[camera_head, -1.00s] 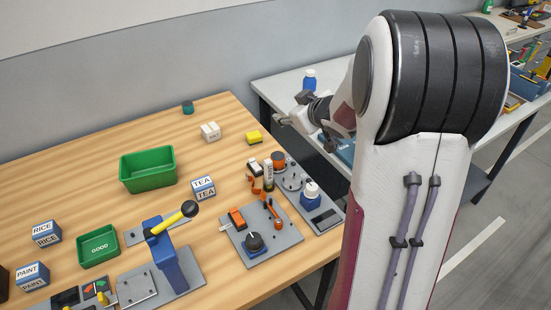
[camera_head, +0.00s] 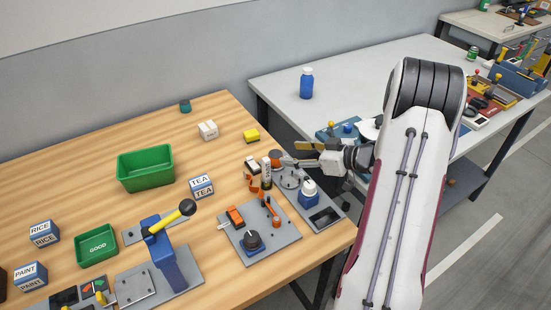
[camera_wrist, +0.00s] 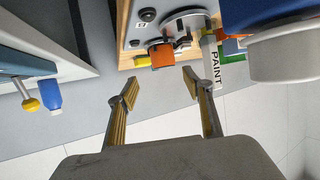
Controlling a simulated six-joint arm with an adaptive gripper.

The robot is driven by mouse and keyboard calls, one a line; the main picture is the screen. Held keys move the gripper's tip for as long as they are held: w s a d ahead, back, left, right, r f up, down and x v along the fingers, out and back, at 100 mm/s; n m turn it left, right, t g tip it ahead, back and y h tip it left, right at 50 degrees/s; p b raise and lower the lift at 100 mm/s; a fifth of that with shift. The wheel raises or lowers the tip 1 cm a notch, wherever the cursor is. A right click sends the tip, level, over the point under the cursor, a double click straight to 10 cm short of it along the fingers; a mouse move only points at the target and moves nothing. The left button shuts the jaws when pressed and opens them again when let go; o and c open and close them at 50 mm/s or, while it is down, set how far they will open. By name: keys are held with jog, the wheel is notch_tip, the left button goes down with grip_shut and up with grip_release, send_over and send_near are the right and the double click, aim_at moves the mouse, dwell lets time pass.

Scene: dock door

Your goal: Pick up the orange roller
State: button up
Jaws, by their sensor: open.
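The orange roller (camera_head: 275,155) stands at the far end of the grey fixture plates near the right edge of the wooden table. It is a short cylinder, partly hidden by my gripper in the head view. In the wrist view an orange piece (camera_wrist: 162,56), which looks like the roller, lies ahead of the gap between my fingers, beside a round grey disc. My gripper (camera_head: 292,154) reaches in from the right, close to the roller. In the wrist view my gripper (camera_wrist: 160,84) has its fingers spread, with nothing between them.
A blue part with a white cap (camera_head: 309,188) stands close below my gripper; a blue-and-white body (camera_wrist: 275,40) looms at right in the wrist view. Orange-and-white pieces (camera_head: 252,173) stand left of the roller.

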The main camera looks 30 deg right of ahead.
aim_at(278, 155)
jog(key=shift+f, duration=0.1)
dwell(0.3)
jog(key=shift+x, duration=1.25)
jog(key=shift+a, duration=0.1)
jog(key=shift+s+a+x, duration=0.1)
jog(key=shift+a+x, duration=0.1)
jog(key=shift+x, duration=0.65)
jog(key=shift+s+a+x, duration=0.1)
jog(key=shift+a+x, duration=0.05)
jog(key=shift+x, duration=1.6)
jog(key=c, duration=1.3)
